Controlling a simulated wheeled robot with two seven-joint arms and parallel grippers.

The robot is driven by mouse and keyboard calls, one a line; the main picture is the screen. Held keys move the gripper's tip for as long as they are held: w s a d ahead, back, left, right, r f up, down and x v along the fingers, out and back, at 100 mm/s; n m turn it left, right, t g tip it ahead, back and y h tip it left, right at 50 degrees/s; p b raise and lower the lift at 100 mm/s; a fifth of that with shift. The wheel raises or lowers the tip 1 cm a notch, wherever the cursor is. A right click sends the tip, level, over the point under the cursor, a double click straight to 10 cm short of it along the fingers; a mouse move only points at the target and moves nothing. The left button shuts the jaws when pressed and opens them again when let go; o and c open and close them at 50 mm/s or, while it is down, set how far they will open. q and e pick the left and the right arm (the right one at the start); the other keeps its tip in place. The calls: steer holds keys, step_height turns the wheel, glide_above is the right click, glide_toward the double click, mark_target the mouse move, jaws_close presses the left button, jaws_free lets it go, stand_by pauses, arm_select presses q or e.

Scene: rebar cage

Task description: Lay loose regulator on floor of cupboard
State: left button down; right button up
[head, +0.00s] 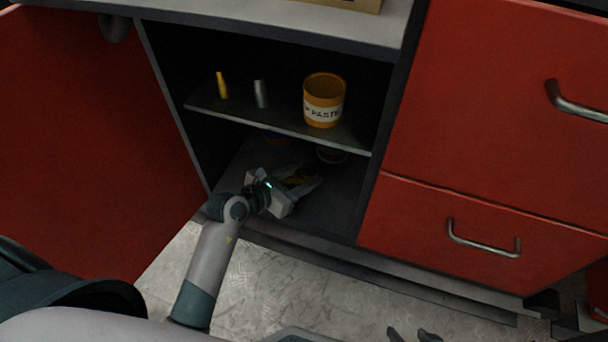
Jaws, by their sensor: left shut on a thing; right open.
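The cupboard stands open, and my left gripper (303,178) reaches low inside it, under the shelf. It is shut on a small, dark and yellowish thing (297,181), which I take to be the regulator; the fingers and shadow hide most of it. It is close above the cupboard floor (333,206); I cannot tell whether it touches. My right gripper (416,335) is open and shows only as dark fingertips at the bottom edge, outside the cupboard.
The shelf (280,125) above my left gripper bears an orange paste tin (324,102), a yellow tube (222,86) and a grey cylinder (261,94). A dim round container (331,155) stands behind the gripper. The red door (90,130) is open at left; red drawers (490,210) stand right.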

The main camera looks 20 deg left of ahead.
arm_select(q)
steer(key=shift+f, duration=0.2)
steer(key=c, duration=1)
jaws_free()
steer(key=shift+o, duration=0.3)
steer(key=shift+f, duration=0.15)
steer(key=v, duration=1.7)
steer(key=shift+s+p, duration=0.2)
steer(key=shift+p, duration=0.25)
